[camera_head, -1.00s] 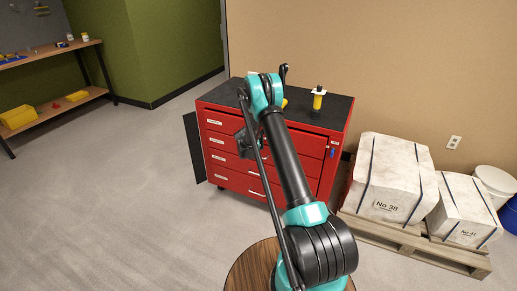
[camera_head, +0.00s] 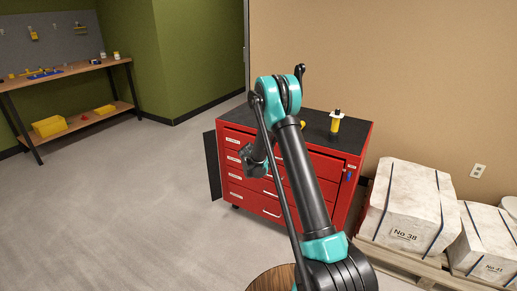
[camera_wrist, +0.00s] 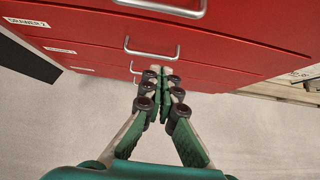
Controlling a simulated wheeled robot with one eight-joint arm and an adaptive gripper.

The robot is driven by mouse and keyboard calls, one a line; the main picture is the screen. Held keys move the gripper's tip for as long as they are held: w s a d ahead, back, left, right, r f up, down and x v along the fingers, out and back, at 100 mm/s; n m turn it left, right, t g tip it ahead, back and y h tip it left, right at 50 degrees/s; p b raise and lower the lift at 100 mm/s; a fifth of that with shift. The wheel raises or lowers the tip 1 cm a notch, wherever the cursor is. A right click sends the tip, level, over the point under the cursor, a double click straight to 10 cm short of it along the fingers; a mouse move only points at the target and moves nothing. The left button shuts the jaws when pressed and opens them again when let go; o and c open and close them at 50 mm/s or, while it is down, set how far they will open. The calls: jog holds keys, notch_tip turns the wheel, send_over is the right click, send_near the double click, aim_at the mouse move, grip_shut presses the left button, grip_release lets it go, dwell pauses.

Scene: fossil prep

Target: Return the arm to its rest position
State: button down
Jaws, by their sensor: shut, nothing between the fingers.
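My arm, black and teal, rises in the head view in front of the red drawer cabinet and bends down at its top joint. My gripper (camera_wrist: 160,80) shows in the wrist view with its green-padded fingers together and nothing between them. It points toward the front of the red drawer cabinet (camera_wrist: 220,60), apart from it as far as I can tell. In the head view the wrist hangs left of the arm link, before the cabinet's drawers, and the fingertips are hard to make out there.
The cabinet (camera_head: 330,200) carries a yellow-and-black tool (camera_head: 335,122) on its dark top. Plaster blocks (camera_head: 405,210) stand on a pallet (camera_head: 400,258) at right. A workbench (camera_head: 70,70) stands at far left. The grey floor (camera_head: 130,200) between is clear.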

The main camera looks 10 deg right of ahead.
jog(key=s+d+r+m+g+y, duration=0.1)
jog(key=s+d+r+m, duration=0.1)
jog(key=s+r+m, duration=0.7)
jog(key=s+d+r+m+g+y, duration=0.1)
jog(key=s+d+r+m, duration=0.35)
jog(key=s, duration=0.85)
jog(key=s+a+m+g+y, duration=0.1)
jog(key=s+a+m+y, duration=0.2)
jog(key=s+m, duration=1.2)
jog(key=s, duration=1.1)
jog(key=shift+s+a, duration=0.2)
jog(key=shift+s, duration=0.15)
